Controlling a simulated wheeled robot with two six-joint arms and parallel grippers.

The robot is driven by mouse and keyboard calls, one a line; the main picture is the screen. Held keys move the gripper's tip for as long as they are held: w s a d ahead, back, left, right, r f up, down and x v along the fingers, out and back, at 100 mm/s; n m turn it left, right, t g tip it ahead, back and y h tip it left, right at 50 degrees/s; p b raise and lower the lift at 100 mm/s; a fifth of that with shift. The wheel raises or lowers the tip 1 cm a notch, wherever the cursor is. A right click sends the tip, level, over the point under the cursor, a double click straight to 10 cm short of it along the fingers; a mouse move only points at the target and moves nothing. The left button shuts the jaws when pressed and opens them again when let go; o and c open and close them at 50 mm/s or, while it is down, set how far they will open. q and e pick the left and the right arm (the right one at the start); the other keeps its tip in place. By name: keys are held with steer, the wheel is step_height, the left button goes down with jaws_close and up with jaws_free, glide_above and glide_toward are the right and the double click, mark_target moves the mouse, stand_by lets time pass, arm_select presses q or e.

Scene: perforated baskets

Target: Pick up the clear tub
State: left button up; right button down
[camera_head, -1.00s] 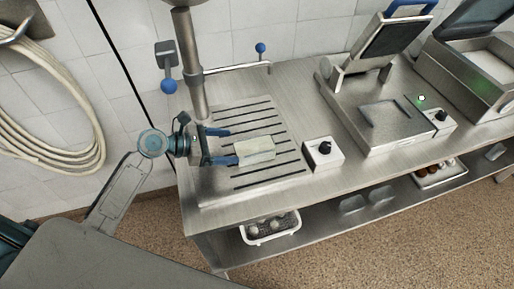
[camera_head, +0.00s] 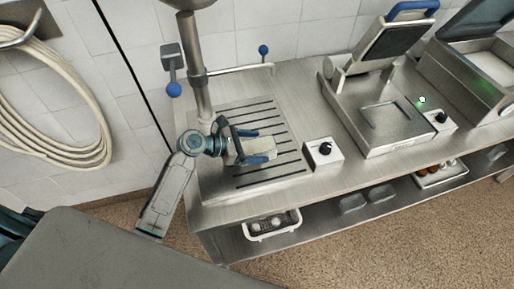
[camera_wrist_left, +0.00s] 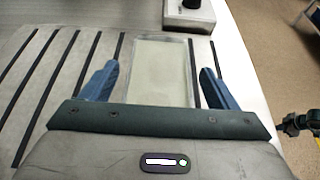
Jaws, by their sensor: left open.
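The clear tub (camera_head: 236,157) is a pale, see-through rectangular box on the slotted drain plate of the steel counter. In the left wrist view the tub (camera_wrist_left: 160,72) lies between the two blue fingers, with a gap on each side; its near end is hidden behind the gripper's dark bar. My left gripper (camera_head: 256,146) is open, its fingers on either side of the tub in the head view. It also shows in the left wrist view (camera_wrist_left: 158,86). My right gripper is not in view.
A grey control box (camera_head: 323,153) with a black knob stands just right of the drain plate (camera_head: 270,176). A press (camera_head: 385,120) stands further right. A steel column (camera_head: 194,70) rises behind the tub. A white basket (camera_head: 271,224) sits on the lower shelf.

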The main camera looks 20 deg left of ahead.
arm_select(q)
steer(key=shift+a, duration=0.1)
steer(key=c, duration=1.3)
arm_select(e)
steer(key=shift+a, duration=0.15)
arm_select(q)
steer(key=shift+r, duration=0.1)
